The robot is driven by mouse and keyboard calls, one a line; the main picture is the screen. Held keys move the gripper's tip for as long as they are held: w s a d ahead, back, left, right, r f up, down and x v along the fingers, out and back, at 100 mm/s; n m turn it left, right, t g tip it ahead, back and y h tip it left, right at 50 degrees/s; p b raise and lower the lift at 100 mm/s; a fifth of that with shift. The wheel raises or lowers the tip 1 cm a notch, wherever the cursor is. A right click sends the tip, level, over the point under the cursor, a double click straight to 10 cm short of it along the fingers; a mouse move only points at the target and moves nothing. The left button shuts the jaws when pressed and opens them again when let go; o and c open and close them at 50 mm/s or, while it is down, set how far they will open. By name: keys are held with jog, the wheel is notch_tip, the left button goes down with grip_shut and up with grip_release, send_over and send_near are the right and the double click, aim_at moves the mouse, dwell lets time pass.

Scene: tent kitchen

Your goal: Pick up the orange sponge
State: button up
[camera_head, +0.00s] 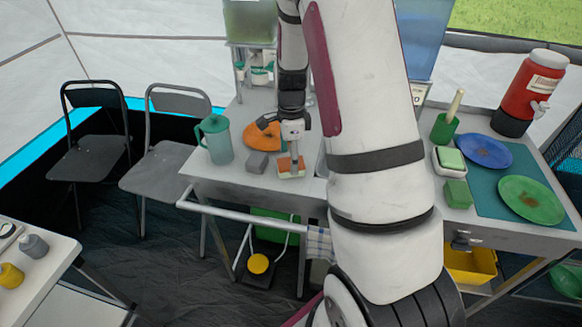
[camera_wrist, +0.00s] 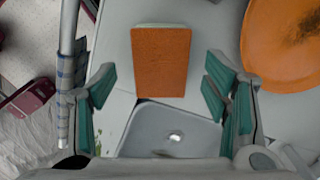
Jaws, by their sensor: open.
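The orange sponge (camera_wrist: 160,62) lies flat on the light counter in the wrist view, with a thin green-white edge at its top side. In the head view the sponge (camera_head: 290,172) sits near the counter's front edge, partly hidden by my gripper. My gripper (camera_wrist: 160,90) is open and empty, its two teal-padded fingers on either side of the sponge's lower part in the wrist view. In the head view my gripper (camera_head: 293,150) points down right over the sponge. I cannot tell whether the fingers touch it.
A grey block (camera_head: 257,162) lies just left of the sponge, and a teal pitcher (camera_head: 217,143) stands beyond it. An orange plate (camera_head: 262,136) lies behind. A sink basin (camera_wrist: 172,130) shows below the sponge in the wrist view. A checked cloth (camera_head: 320,241) hangs on the front rail.

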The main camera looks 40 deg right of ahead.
jog(key=shift+f, duration=1.55)
jog(key=shift+c, duration=0.3)
jog(key=c, duration=0.9)
jog(key=shift+r, duration=0.1)
